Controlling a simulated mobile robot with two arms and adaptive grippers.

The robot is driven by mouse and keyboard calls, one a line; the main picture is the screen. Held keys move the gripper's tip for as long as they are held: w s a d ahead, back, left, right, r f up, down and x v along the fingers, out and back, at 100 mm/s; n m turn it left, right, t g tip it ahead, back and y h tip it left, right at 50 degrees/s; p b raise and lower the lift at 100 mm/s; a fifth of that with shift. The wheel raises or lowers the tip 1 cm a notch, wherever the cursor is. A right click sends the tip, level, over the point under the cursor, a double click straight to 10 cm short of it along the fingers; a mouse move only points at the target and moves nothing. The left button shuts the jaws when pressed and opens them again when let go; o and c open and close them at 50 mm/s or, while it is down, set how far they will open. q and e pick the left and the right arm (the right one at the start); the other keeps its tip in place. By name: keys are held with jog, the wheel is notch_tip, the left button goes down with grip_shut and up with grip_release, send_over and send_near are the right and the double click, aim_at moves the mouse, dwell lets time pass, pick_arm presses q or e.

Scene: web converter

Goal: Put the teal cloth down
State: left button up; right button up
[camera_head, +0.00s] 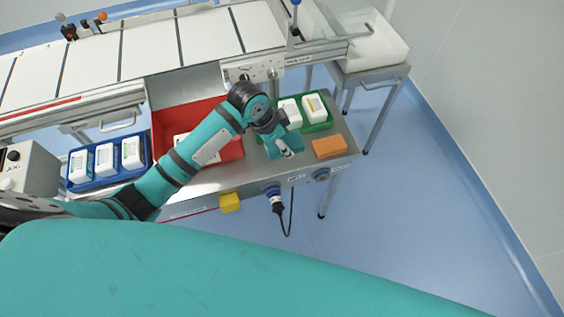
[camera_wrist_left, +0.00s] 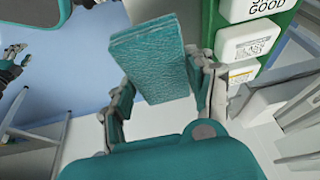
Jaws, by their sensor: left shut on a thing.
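The teal cloth (camera_wrist_left: 150,60) is a folded, flat rectangular pad in the left wrist view. My left gripper (camera_wrist_left: 158,92) is shut on it, with one finger at each side. The head view does not clearly show whether the cloth touches the table. What looks like my right gripper (camera_wrist_left: 12,58) is small at the left of the wrist view; its jaws are unclear.
A green tray (camera_head: 327,127) with white labelled packs (camera_head: 315,106) is just behind the gripper. An orange block (camera_head: 329,147) lies to its right. A red tray (camera_head: 232,150) and a blue tray (camera_head: 148,150) stand to the left. The steel table's front edge (camera_head: 250,184) is close.

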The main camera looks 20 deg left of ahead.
pick_arm(q)
jog(key=shift+w+a, duration=0.5)
jog(key=shift+a, duration=0.15)
jog(key=shift+w+a+f, duration=0.1)
jog(key=shift+f, duration=0.15)
send_over(284, 160)
jog(key=f, duration=0.5)
jog(key=shift+s+a+f, duration=0.15)
jog(key=shift+s+a, duration=0.15)
jog(key=shift+a, duration=0.1)
jog(key=shift+f, duration=2.05)
jog(key=o, duration=1.1)
jog(key=shift+f, duration=0.1)
jog(key=v, duration=1.2)
jog(key=shift+w+a, duration=0.2)
